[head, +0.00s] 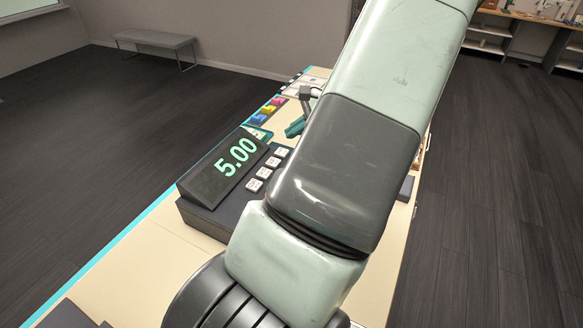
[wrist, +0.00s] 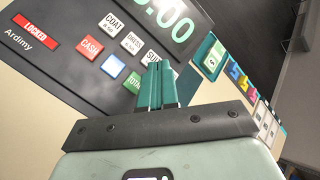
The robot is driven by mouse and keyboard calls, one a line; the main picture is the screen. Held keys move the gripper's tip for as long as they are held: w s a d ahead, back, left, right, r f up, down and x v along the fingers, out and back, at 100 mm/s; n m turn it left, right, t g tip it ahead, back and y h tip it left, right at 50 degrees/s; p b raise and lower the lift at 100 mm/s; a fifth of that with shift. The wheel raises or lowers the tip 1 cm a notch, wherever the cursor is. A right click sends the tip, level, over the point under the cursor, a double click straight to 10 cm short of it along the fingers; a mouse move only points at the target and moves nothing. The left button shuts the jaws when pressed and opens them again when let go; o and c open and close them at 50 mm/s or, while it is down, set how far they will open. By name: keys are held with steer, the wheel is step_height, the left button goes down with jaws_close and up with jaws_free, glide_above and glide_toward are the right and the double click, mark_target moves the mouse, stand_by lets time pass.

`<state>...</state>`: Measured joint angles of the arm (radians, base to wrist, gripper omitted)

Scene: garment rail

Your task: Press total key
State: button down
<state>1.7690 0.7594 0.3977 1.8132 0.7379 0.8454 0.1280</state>
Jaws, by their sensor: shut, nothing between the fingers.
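The green total key (wrist: 133,83) is on the dark register panel in the wrist view, and its right edge lies close to my fingers. The register (head: 222,170) shows "5.00" in green in the head view. My gripper (wrist: 160,68) is shut and empty, with its teal fingers together in front of the panel, just right of the total key. I cannot tell whether the fingertips touch the panel. The total key is not readable there.
Beside the total key are a red CASH key (wrist: 90,47), a pale blue-edged key (wrist: 112,66) and white COAT, DRESS and SUIT keys (wrist: 132,43). A red LOCKED label (wrist: 36,29) is at left. A banknote (wrist: 212,56) and coloured items lie to the right.

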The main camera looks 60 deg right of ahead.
steer(key=shift+f, duration=4.4)
steer(key=shift+f, duration=0.15)
steer(key=shift+f, duration=0.25)
steer(key=shift+f, duration=0.45)
steer(key=shift+r, duration=0.85)
steer(key=shift+r, duration=0.1)
